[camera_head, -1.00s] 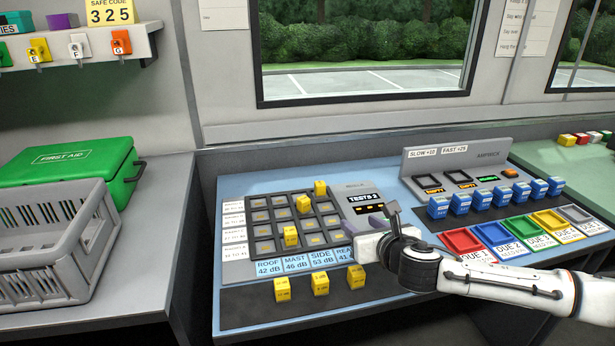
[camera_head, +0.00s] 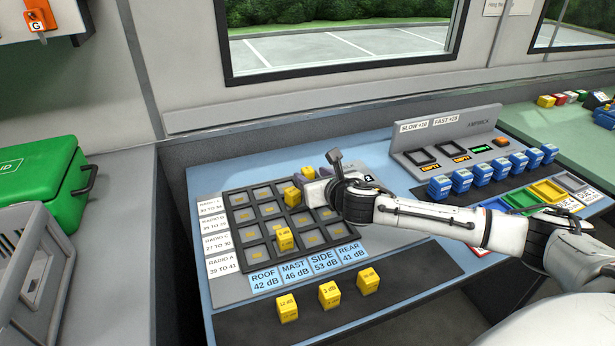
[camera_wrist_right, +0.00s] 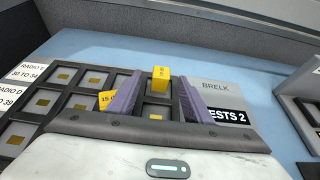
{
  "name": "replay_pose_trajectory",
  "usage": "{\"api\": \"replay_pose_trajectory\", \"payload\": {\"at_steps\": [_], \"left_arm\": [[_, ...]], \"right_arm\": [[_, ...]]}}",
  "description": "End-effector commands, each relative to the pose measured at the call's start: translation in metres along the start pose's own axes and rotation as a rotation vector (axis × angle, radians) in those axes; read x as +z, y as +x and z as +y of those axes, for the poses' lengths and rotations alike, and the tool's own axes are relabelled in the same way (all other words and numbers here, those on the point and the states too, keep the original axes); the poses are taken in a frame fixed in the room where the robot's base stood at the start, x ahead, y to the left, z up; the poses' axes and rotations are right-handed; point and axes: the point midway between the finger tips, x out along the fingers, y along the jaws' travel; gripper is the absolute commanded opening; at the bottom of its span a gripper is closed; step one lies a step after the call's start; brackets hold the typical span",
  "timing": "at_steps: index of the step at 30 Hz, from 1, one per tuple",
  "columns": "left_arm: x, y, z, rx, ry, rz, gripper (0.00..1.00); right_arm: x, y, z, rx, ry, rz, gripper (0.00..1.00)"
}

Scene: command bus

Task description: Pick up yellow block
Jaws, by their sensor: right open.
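Yellow blocks stand on the dark grid tray (camera_head: 247,213). One yellow block (camera_head: 308,171) is at the tray's far right corner. A second (camera_head: 292,196) is just in front and left of it, and a third (camera_head: 284,238) is nearer. Three more (camera_head: 329,294) stand on the dark front strip. My right gripper (camera_head: 312,188) is low over the tray's right side, open. In the right wrist view, the far yellow block (camera_wrist_right: 160,78) shows between the two purple fingers, slightly beyond the tips. A block marked 15 (camera_wrist_right: 108,99) is beside the left finger, partly hidden. My left gripper is out of view.
A row of blue blocks (camera_head: 461,181) stands to the right, with coloured trays (camera_head: 547,191) in front, partly behind my right arm. A green first aid case (camera_head: 45,180) and a grey crate (camera_head: 22,270) are on the left counter. The panel's front left is clear.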

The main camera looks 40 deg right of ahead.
Motion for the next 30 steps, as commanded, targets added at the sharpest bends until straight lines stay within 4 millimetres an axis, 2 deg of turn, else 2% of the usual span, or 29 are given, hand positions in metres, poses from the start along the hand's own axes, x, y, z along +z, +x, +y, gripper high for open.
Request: {"api": "replay_pose_trajectory", "payload": {"at_steps": [3,9,17,18,26,30], "left_arm": [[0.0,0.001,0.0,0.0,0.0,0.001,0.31],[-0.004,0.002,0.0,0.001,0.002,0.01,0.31],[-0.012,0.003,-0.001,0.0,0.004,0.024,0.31],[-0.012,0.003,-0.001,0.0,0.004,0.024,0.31],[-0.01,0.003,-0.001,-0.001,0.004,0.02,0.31],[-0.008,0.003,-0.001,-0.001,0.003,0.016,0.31]], "right_arm": [[0.004,0.018,-0.002,-0.001,0.003,-0.001,0.45],[0.004,0.04,-0.002,0.0,0.001,0.0,0.45],[0.004,0.042,-0.002,0.001,0.0,0.0,0.45],[0.004,0.042,-0.002,0.001,0.0,0.0,0.44],[0.004,0.042,-0.002,0.0,0.0,0.0,0.01],[0.004,0.042,-0.002,0.0,0.0,-0.001,0.01]]}}
